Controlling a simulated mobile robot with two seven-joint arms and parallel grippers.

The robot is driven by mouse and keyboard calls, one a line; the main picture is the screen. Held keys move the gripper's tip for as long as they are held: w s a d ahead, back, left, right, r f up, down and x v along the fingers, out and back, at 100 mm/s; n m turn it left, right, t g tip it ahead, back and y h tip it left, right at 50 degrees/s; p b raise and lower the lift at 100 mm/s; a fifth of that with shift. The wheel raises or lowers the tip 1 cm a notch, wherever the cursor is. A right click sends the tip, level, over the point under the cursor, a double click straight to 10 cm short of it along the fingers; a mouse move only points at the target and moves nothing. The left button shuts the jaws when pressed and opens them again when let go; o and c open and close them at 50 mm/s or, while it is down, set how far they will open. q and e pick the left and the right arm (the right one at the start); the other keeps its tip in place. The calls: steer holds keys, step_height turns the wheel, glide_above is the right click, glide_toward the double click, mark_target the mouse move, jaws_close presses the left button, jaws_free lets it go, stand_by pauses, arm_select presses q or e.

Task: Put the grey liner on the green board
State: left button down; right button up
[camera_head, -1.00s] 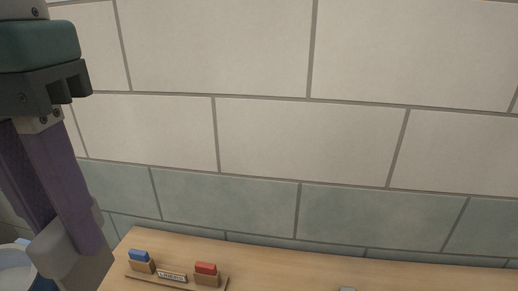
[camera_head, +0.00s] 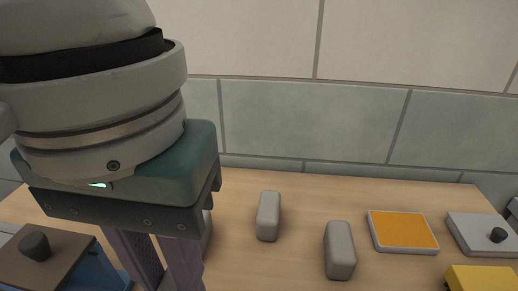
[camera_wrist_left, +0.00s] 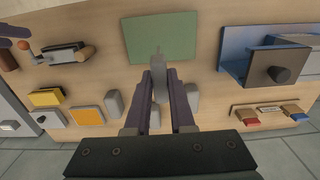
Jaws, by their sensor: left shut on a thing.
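My left gripper (camera_wrist_left: 159,72) is shut on a grey liner (camera_wrist_left: 159,88), a grey rounded block between its purple fingers in the left wrist view. The liner's tip overlaps the near edge of the green board (camera_wrist_left: 180,36) in that view; I cannot tell whether they touch. The board is flat, bare and out of the head view. In the head view my left gripper (camera_head: 152,280) hangs at the lower left, its fingertips cut off. A purple piece at the left wrist view's left edge may be my right gripper; its jaws cannot be made out.
Similar grey blocks stand on the wooden table (camera_head: 300,185): one (camera_head: 268,215), another (camera_head: 340,250) and one partly behind my fingers. An orange pad (camera_head: 403,231), a grey box with a knob (camera_head: 485,235) and a yellow item (camera_head: 482,278) are right. A blue box (camera_wrist_left: 262,60) has a knobbed panel.

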arm_select(q)
step_height(320, 180, down, 17)
steer(key=b, duration=0.3)
steer(key=shift+a, duration=0.1)
steer(key=shift+f, duration=0.1)
steer(key=c, duration=0.8)
jaws_free()
steer(key=shift+o, duration=0.2)
